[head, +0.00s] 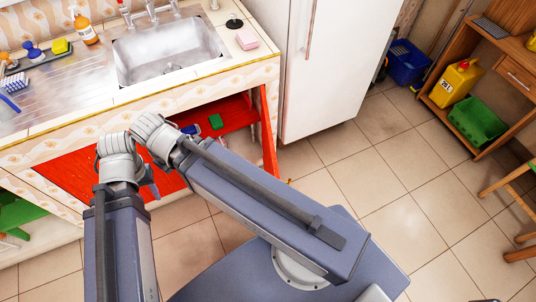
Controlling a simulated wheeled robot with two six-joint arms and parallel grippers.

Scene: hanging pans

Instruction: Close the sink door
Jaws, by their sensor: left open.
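The sink (170,55) is set in the counter at the upper left. Below it, the right red door (268,135) stands swung open, seen almost edge-on. The left red door (75,175) looks shut, partly behind my arm. The open compartment shows a red interior with a green sponge-like item (216,122). My left arm crosses in front of the cabinet. My left gripper (151,187) is mostly hidden by the arm links; only a small grey part shows, in front of the red front and apart from the open door. My right gripper is not in view.
A white fridge (335,65) stands just right of the open door. A wooden shelf (480,75) with a yellow jug (457,82) and green bin (478,122) is at the right, with a stool (515,195) below. The tiled floor (400,190) between is clear.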

